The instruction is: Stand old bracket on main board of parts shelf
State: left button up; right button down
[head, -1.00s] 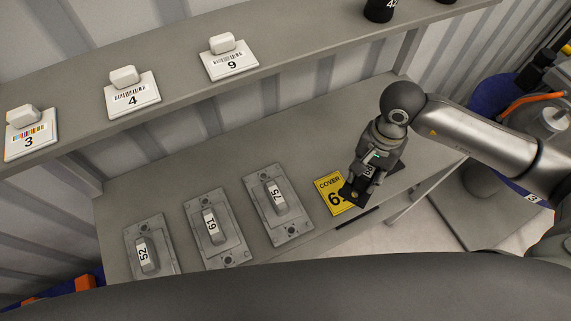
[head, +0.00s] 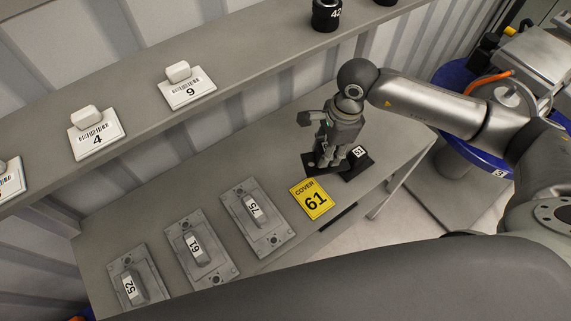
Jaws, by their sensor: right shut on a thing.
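The old bracket, a dark flat plate (head: 357,165) with a white number label, is at the right part of the parts shelf's lower, main board (head: 160,210). My right gripper (head: 325,163) is shut on it from above, pointing down, and hides its middle. The bracket lies flat, low over or on the board, just behind the yellow cover 61 card (head: 313,199); I cannot tell whether it touches the board. My left gripper is not in view.
Three grey covers, 75 (head: 257,217), 61 (head: 201,247) and 52 (head: 133,279), lie in a row left of the card. The upper shelf (head: 235,85) holds tags and black parts. A blue-based drive unit (head: 470,90) stands at the right. The board behind the covers is bare.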

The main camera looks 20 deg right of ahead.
aim_at(304, 158)
jog(key=a, duration=0.1)
jog(key=w+a+f+p, duration=0.1)
jog(key=a, duration=0.1)
jog(key=w+a, duration=0.1)
jog(key=shift+a+f+p, duration=0.25)
jog(key=shift+f+p, duration=0.15)
jog(key=a+f, duration=0.1)
jog(key=f, duration=0.1)
jog(key=w+a+f+p, duration=0.1)
jog(key=w+a+f, duration=0.1)
jog(key=f, duration=0.1)
jog(key=shift+a+f+p, duration=0.3)
jog(key=shift+a+p, duration=0.05)
jog(key=shift+f, duration=1.65)
jog(key=c, duration=1.4)
grip_release()
jog(key=shift+s+f, duration=0.1)
jog(key=o, duration=0.3)
jog(key=shift+o, duration=0.2)
notch_tip(304, 158, up, 12)
jog(key=d+b, duration=0.1)
jog(key=b, duration=0.1)
jog(key=shift+d, duration=0.2)
